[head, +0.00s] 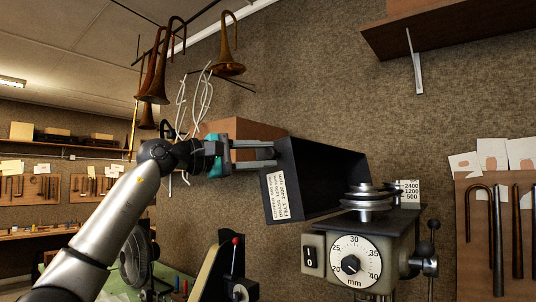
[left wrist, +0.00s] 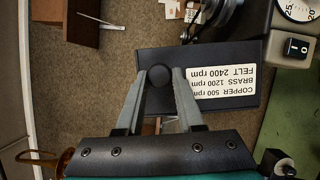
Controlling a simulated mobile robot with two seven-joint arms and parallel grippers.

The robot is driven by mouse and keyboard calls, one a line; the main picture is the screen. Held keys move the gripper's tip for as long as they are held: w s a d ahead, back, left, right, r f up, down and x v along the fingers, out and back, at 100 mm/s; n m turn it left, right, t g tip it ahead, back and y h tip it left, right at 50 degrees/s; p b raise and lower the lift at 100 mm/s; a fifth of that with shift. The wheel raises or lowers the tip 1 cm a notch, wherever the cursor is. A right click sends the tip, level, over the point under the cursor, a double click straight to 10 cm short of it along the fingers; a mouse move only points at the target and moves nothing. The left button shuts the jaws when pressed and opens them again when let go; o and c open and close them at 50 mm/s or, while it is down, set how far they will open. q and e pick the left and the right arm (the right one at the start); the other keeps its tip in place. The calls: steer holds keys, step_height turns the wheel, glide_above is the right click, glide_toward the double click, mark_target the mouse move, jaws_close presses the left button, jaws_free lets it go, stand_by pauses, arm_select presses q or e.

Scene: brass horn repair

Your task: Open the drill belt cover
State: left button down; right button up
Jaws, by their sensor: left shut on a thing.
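The drill belt cover (head: 325,180) is a dark box with a white speed label (head: 278,195) on its near left face. It stands tilted above the drill head, and the stepped pulley (head: 368,196) shows uncovered at its right. My left gripper (head: 270,154) is at the cover's upper left edge. In the left wrist view the cover (left wrist: 180,56) fills the middle, and my left gripper (left wrist: 159,75) is shut on its round black knob (left wrist: 159,74). The cover's hinge cannot be made out. My right gripper is not in view.
The drill head (head: 355,255) has a round mm dial, a switch (head: 309,257) and a lever (head: 432,262) on the right. Brass horns (head: 230,60) hang at upper left. A wall shelf (head: 450,30) is at upper right. Tools hang on a board (head: 476,235) at right.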

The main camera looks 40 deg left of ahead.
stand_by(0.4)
arm_select(q)
steer(key=c, duration=0.6)
jaws_free()
steer(key=shift+o, duration=0.2)
steer(key=shift+s, duration=0.1)
steer(key=b+v, duration=0.5)
steer(key=v, duration=1)
steer(key=shift+a, duration=0.1)
steer(key=shift+f, duration=0.1)
